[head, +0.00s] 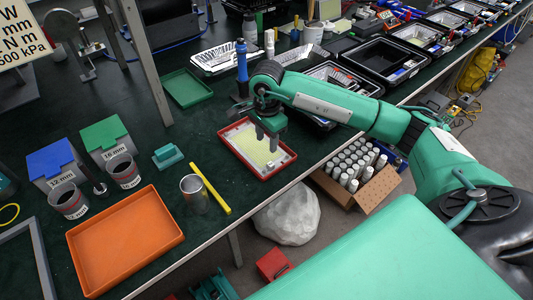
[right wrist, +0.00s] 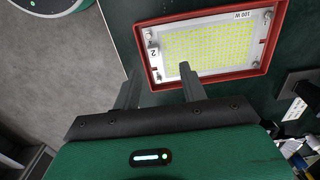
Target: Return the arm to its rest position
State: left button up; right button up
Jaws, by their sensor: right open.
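My right arm reaches in from the right in the head view, and its gripper (head: 267,138) hangs over a red tray (head: 288,162). The tray holds a flat light panel (head: 247,141) with rows of yellow-green LEDs. In the right wrist view the two fingers (right wrist: 158,88) are apart with nothing between them. The red tray (right wrist: 282,30) and the panel marked 100 W (right wrist: 215,45) show beyond the fingertips. I cannot tell whether a finger touches the panel. My left gripper is not seen in either view.
An orange tray (head: 125,243), a metal cup (head: 194,193) and a yellow bar (head: 211,188) lie to the left. A blue-handled tool (head: 242,62) stands behind the gripper. Black housings (head: 384,62) line the back right. A carton of white cylinders (head: 375,191) sits below the table edge.

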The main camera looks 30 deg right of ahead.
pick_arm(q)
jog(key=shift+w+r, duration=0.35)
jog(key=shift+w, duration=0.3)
pick_arm(e)
notch_tip(320, 180, up, 5)
jog(key=shift+f, duration=0.2)
